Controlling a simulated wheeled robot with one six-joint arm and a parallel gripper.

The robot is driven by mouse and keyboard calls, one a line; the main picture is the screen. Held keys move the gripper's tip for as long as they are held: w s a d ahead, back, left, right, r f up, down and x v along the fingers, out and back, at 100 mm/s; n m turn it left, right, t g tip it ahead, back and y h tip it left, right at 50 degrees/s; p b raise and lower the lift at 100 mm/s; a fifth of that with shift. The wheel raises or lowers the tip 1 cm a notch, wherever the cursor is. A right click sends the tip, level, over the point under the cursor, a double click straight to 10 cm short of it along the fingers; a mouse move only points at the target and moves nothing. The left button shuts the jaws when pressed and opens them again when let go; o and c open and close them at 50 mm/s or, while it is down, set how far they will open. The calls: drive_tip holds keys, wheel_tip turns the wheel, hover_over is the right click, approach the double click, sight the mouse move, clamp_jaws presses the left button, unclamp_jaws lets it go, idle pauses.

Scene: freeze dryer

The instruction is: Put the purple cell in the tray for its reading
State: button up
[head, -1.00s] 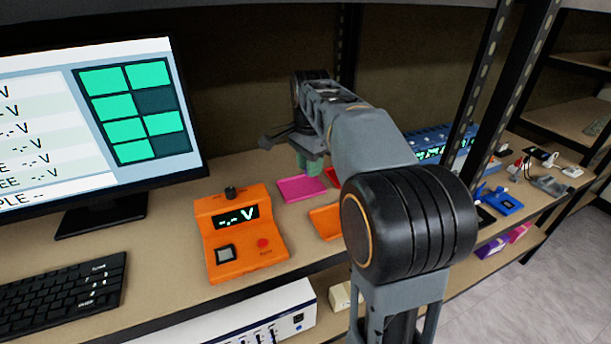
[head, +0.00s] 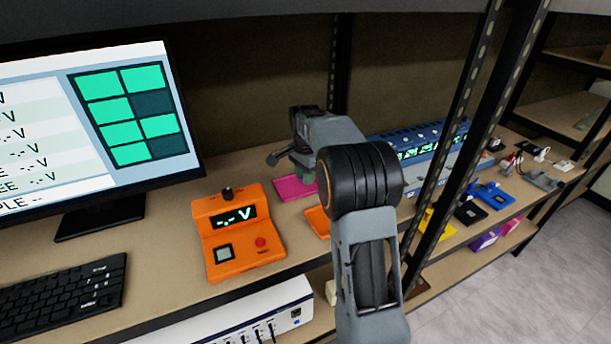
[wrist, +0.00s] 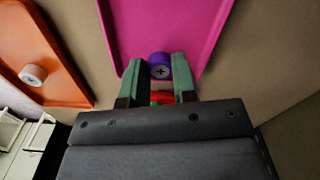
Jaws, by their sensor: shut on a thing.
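In the head view my gripper (head: 306,176) is at the right part of this tray (head: 291,189), and the cell is hidden there. The orange reader (head: 237,234) stands left of the tray, its display showing dashes and V.
An orange tray (head: 317,222) nearer the front holds a white cell (wrist: 33,76), seen in the wrist view. A dark shelf post (head: 463,130) stands right of my arm. A blue rack (head: 420,146) is at the back right. The monitor (head: 100,115) and keyboard (head: 65,299) are left.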

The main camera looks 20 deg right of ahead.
drive_tip(key=shift+f, duration=0.25)
drive_tip(key=o, duration=0.7)
drive_tip(key=shift+f, duration=0.15)
drive_tip(key=shift+o, duration=0.2)
wheel_tip(320, 180, up, 12)
drive_tip(key=s+a+n+t, duration=0.2)
drive_tip(key=s+a+n, duration=0.6)
drive_tip(key=s, duration=0.4)
drive_tip(key=s+a+f+n+t, duration=0.2)
drive_tip(key=s+f+n, duration=0.5)
drive_tip(key=s, duration=0.5)
drive_tip(key=shift+s+a+f+p, duration=0.3)
drive_tip(key=shift+a+f, duration=0.25)
drive_tip(key=shift+f, duration=0.05)
